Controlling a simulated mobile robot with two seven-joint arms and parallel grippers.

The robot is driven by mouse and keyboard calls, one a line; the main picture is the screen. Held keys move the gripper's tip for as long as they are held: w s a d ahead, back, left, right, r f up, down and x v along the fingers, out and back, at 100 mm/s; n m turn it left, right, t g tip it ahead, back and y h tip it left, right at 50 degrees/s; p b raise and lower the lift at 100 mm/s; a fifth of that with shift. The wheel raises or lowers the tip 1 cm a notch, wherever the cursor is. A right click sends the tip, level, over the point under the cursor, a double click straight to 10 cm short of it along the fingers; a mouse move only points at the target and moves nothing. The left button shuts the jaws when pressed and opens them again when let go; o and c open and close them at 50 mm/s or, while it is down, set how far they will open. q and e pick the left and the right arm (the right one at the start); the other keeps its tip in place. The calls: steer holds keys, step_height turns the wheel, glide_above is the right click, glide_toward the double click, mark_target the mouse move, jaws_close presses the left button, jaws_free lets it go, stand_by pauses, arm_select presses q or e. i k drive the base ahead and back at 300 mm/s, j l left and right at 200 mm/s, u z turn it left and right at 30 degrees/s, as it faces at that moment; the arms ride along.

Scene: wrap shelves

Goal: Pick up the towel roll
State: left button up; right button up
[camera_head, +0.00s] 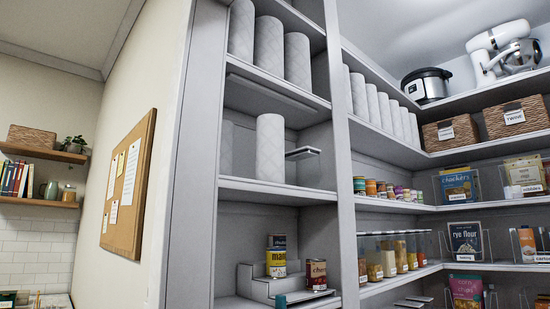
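A white quilted towel roll (270,148) stands upright on the middle shelf (275,190) of the narrow grey shelf unit. A darker grey shape beside it on the left may be its shadow; I cannot tell. Three more towel rolls stand upright in a row on the shelf above: a left one (241,30), a middle one (268,43) and a right one (297,58). Several similar white rolls (373,103) stand beyond the upright divider on the right. Neither of my grippers is in view.
A small grey ledge (303,153) is right of the single roll. Below, cans (277,262) stand on a stepped riser (258,283). The divider (340,130) separates this unit from pantry shelves holding jars (390,257), baskets (450,133) and a cooker (427,85).

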mark_target(270, 159)
steer(key=i+l+u, duration=0.15)
steer(key=i+l, duration=0.45)
steer(key=i+l+u, duration=0.1)
steer(key=i+l, duration=0.5)
steer(key=l, duration=0.15)
